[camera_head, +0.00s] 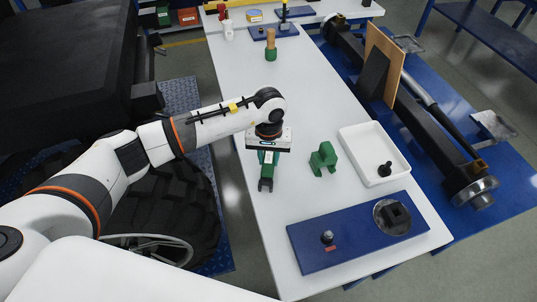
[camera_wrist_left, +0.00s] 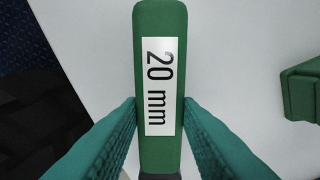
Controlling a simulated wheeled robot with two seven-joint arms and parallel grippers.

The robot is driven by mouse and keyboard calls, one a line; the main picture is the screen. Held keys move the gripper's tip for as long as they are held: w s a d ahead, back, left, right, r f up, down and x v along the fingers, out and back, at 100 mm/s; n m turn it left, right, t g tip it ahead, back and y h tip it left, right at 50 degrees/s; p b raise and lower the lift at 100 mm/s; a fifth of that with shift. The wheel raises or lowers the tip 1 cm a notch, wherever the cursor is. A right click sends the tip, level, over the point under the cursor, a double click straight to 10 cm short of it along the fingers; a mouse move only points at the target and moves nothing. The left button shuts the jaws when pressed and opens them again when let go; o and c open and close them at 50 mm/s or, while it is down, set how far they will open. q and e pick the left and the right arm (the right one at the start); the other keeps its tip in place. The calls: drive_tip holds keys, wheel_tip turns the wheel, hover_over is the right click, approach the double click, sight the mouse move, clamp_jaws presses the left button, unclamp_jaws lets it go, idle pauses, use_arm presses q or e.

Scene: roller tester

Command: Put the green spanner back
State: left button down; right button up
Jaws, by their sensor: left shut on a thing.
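The green spanner (camera_wrist_left: 160,20) lies between the two teal fingers of my left gripper (camera_head: 268,157), which is shut on its handle. A white label on the handle reads "20 mm". In the head view the spanner's dark open-jaw end (camera_head: 266,185) sticks out from under the gripper toward the front of the white table. I cannot tell how far it is above the table top. A green block-like stand (camera_head: 322,159) is on the table to the right of the gripper, apart from it; its edge also shows in the wrist view (camera_wrist_left: 303,90). My right gripper is not in view.
A white tray (camera_head: 352,143) with a black part (camera_head: 384,169) is right of the green stand. A blue plate (camera_head: 310,233) with a round dark fixture (camera_head: 392,217) lies in front. A wooden-topped green tool (camera_head: 270,50) stands farther back. The table's middle behind the gripper is clear.

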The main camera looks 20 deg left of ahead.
sight(268, 160)
use_arm(q)
drive_tip(key=shift+f, duration=0.25)
drive_tip(key=c, duration=1.1)
unclamp_jaws()
drive_tip(key=shift+o, duration=0.2)
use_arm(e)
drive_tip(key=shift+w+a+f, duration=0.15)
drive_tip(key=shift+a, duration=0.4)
use_arm(q)
drive_tip(key=shift+r, duration=0.35)
wheel_tip(268, 160, up, 12)
drive_tip(key=b, duration=0.2)
drive_tip(key=shift+f+b, duration=0.15)
drive_tip(key=shift+b, duration=0.2)
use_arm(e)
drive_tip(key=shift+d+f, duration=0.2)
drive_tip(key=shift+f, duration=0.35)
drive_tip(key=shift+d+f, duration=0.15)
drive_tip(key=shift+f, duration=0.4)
use_arm(q)
drive_tip(key=shift+s+f, duration=0.1)
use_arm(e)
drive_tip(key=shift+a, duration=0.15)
